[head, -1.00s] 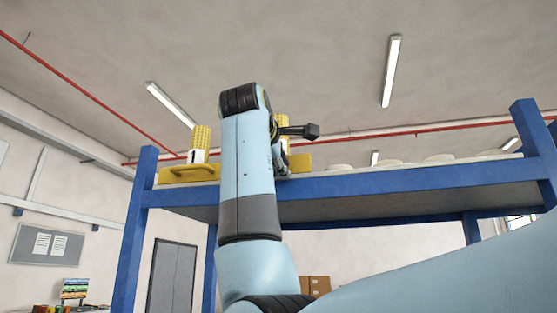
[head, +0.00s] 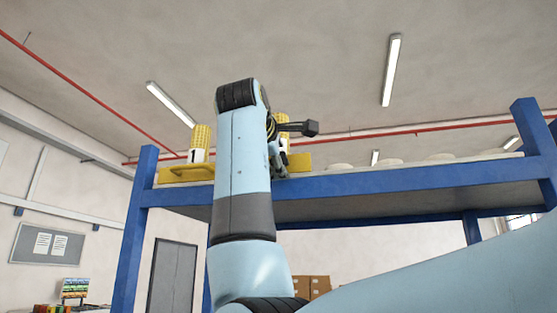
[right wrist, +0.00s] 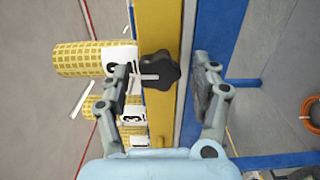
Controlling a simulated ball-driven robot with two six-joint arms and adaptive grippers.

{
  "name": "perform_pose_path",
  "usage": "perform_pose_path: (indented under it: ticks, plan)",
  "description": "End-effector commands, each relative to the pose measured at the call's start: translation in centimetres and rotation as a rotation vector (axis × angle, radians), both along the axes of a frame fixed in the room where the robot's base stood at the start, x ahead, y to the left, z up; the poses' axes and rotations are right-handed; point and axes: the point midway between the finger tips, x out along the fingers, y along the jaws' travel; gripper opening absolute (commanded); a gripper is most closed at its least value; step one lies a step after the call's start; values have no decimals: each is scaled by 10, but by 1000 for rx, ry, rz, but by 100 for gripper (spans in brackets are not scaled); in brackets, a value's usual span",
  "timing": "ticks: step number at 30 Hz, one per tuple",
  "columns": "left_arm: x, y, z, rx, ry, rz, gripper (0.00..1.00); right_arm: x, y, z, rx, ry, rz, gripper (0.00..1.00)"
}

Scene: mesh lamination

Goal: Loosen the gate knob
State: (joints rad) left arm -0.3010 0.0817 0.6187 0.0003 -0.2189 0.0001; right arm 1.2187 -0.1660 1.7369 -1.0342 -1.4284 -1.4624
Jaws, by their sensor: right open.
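The gate knob (right wrist: 159,70) is a black, lobed knob on a yellow bar (right wrist: 158,25) in the right wrist view. A short pale pin sticks out from its left side. My right gripper (right wrist: 163,80) is open, with one finger on each side of the knob and a visible gap to the right finger. The left finger is near the pin; I cannot tell if they touch. In the head view my right gripper (head: 278,160) is partly hidden behind my arm at the shelf edge, and the knob cannot be made out. My left gripper is not in view.
Yellow mesh rolls with numbered white labels stand by the bar; one roll (right wrist: 80,59) is left of the knob. The blue rack (head: 400,185) carries the yellow parts (head: 186,173) and several pale discs (head: 389,163). An orange coil (right wrist: 311,114) lies at the far right.

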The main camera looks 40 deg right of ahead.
Motion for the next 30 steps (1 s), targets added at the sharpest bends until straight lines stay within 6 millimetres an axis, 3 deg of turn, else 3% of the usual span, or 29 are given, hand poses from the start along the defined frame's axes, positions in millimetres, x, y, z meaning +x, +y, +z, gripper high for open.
perform_pose_path:
  ticks: [10, 30]
  plan:
    - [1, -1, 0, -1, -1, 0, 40, -35, 44, -1, 4, 0, 4, 63]
    - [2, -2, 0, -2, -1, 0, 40, -40, 48, -1, 3, 1, 1, 63]
